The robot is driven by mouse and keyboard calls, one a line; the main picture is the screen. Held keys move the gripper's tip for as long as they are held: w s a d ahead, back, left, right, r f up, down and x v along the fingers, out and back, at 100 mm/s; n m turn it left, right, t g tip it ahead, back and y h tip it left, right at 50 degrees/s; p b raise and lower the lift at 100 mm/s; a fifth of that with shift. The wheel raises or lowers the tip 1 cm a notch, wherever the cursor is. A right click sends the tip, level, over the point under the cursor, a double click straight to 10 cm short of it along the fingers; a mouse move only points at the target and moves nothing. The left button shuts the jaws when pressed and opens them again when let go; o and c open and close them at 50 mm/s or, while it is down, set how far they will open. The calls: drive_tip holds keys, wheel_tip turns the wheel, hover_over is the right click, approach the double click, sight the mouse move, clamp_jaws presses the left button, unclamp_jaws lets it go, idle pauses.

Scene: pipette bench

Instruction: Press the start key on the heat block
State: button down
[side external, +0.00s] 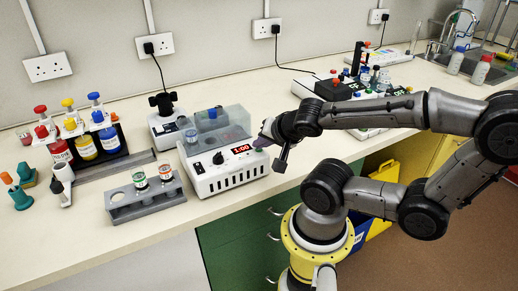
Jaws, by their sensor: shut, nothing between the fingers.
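The heat block (228,178) is a white box with a clear cover, a black knob and a red lit display (242,149) that appears to read 1:00. It stands near the front edge of the bench, left of my gripper. My gripper (262,142) is shut and empty. Its tips are at the right end of the heat block's front panel, just right of the display. I cannot tell whether they touch the panel. The start key is not distinguishable; the gripper may cover it.
A grey rack (146,205) with two vials stands left of the heat block. A white device with a black top (164,119) is behind it. Dispenser bottles (84,147) stand at the left. More equipment (335,92) stands behind my arm. Bare bench lies along the front left.

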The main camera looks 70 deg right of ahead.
idle(0.4)
drive_tip(key=shift+r, duration=0.7)
drive_tip(key=shift+r, duration=2.55)
drive_tip(key=shift+a, duration=0.1)
drive_tip(key=s+a+r+n+g+y, duration=0.1)
drive_tip(key=a+n+y, duration=0.4)
drive_tip(key=a+n, duration=0.7)
drive_tip(key=shift+r+n+g+y, duration=0.3)
drive_tip(key=shift+r+n+y, duration=0.15)
drive_tip(key=shift+n, duration=1.95)
drive_tip(key=shift+s, duration=0.1)
